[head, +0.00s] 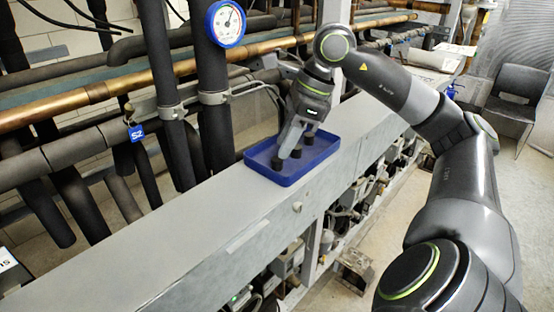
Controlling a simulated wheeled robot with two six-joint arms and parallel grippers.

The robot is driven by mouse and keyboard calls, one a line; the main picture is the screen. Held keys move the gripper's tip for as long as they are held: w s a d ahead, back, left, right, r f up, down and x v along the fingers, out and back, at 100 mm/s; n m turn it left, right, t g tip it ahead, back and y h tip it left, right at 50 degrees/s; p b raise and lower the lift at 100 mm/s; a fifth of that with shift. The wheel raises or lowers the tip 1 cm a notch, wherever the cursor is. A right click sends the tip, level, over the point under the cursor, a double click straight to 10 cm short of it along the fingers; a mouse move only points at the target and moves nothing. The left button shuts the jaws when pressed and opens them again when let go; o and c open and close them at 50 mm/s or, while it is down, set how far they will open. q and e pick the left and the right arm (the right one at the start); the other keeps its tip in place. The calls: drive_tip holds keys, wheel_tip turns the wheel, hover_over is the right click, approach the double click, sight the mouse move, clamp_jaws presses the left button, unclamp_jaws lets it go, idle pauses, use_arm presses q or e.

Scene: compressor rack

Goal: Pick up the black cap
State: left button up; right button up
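A blue tray (314,163) lies on the grey beam. Small black caps stand in it: one at the near left (277,163), one near the middle (296,153) and one toward the back right (309,140). My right gripper (287,151) reaches down into the tray from above, with its fingertips among the near-left and middle caps. The view is too small to tell whether the fingers are apart or touch a cap. My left gripper is out of view.
The grey beam (190,240) runs from lower left to upper right. Dark insulated pipes and a copper pipe (70,101) stand behind it. A pressure gauge (226,23) rises left of the tray. A blue S2 tag (136,133) hangs further left. A black chair (517,98) stands far right.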

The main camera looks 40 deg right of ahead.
sight(277, 158)
drive_tip(key=shift+p+x, duration=0.6)
drive_tip(key=shift+x, duration=1.25)
drive_tip(key=shift+d, duration=0.1)
clamp_jaws()
drive_tip(key=shift+r, duration=0.1)
wheel_tip(277, 158, up, 10)
drive_tip(key=b, duration=0.1)
drive_tip(key=shift+f, duration=0.2)
